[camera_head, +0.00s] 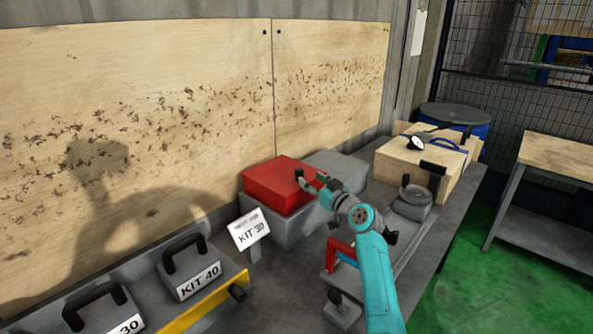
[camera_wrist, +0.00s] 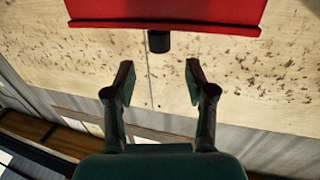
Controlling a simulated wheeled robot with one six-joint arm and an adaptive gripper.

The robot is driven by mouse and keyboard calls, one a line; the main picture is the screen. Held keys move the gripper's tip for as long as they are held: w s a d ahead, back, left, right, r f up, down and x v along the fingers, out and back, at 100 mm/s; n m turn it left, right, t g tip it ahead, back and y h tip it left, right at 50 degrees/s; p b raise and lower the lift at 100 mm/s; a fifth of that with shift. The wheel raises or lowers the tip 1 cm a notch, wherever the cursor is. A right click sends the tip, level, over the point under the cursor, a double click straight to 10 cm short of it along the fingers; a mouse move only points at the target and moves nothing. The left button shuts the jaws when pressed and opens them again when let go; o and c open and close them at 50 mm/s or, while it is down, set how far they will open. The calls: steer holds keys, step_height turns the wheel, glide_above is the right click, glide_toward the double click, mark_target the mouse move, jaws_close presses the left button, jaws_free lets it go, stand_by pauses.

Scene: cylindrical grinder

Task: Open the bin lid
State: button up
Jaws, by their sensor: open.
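The bin (camera_head: 292,230) is a grey box with a red lid (camera_head: 283,182) lying over its top, against the wooden wall panel. In the wrist view the red lid (camera_wrist: 165,10) fills the top edge, with a short black knob (camera_wrist: 159,41) sticking out of its edge. My gripper (camera_head: 314,181) is at the right front side of the lid. In the wrist view my gripper (camera_wrist: 157,80) has its two fingers wide apart and nothing between them. The knob lies beyond the fingertips, roughly centred between them, and looks apart from them. In the head view my gripper hides the knob.
A grey box (camera_head: 338,167) stands right behind the bin. Handled KIT boxes (camera_head: 190,268) lie at lower left. A wooden box (camera_head: 425,160) with tools and a blue drum (camera_head: 456,117) are at the back right.

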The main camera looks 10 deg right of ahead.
mark_target(302, 172)
steer(key=x, duration=0.8)
jaws_close()
